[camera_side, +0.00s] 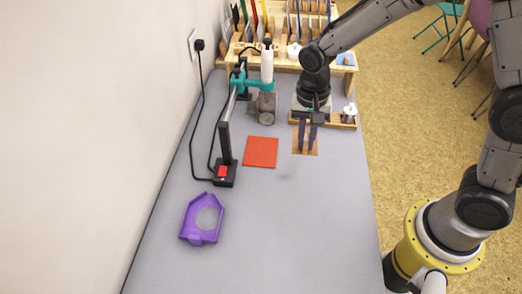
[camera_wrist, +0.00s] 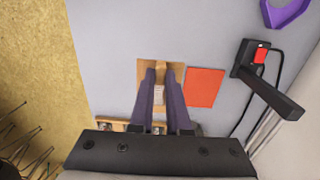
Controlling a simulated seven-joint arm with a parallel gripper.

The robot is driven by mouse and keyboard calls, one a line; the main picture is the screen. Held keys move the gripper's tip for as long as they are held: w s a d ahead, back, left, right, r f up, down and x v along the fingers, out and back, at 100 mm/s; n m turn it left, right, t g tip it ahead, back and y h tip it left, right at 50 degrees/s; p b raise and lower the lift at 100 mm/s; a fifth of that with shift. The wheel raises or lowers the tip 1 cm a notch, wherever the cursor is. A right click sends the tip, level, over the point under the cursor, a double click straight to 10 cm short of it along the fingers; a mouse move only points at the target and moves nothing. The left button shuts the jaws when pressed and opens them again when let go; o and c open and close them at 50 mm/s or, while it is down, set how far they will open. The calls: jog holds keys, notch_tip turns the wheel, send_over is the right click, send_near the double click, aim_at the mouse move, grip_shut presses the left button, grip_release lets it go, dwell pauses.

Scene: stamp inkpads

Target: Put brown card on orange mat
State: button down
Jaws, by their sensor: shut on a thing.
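The brown card (camera_side: 297,144) hangs from my gripper (camera_side: 306,148), to the right of the orange mat. In the wrist view the brown card (camera_wrist: 180,72) shows around the fingertips (camera_wrist: 160,72), and a pale piece sits between the fingers. My gripper is shut on it. A faint shadow on the table in the side view suggests the card is raised. The orange mat (camera_side: 261,152) is a flat red-orange square lying bare on the grey table. In the wrist view the orange mat (camera_wrist: 205,88) is just right of the card.
A black stand with a red switch (camera_side: 223,173) is left of the mat. A purple tray (camera_side: 188,232) lies at front left. A teal-and-grey press (camera_side: 266,95), a wooden rack (camera_side: 288,62) and a small wooden holder (camera_side: 345,124) stand behind.

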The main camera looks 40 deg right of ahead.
jog(key=w+a+f, duration=0.2)
jog(key=w+f, duration=0.2)
jog(key=w, duration=0.4)
send_over(260, 158)
jog(key=f, duration=0.5)
jog(key=shift+s+d, duration=0.1)
jog(key=shift+s, duration=0.25)
jog(key=shift+w+f, duration=0.25)
jog(key=shift+f, duration=0.15)
jog(key=shift+w+f, duration=0.15)
jog(key=shift+f, duration=1.5)
jog(key=shift+f, duration=0.2)
jog(key=c, duration=0.9)
grip_release()
jog(key=shift+r, duration=0.15)
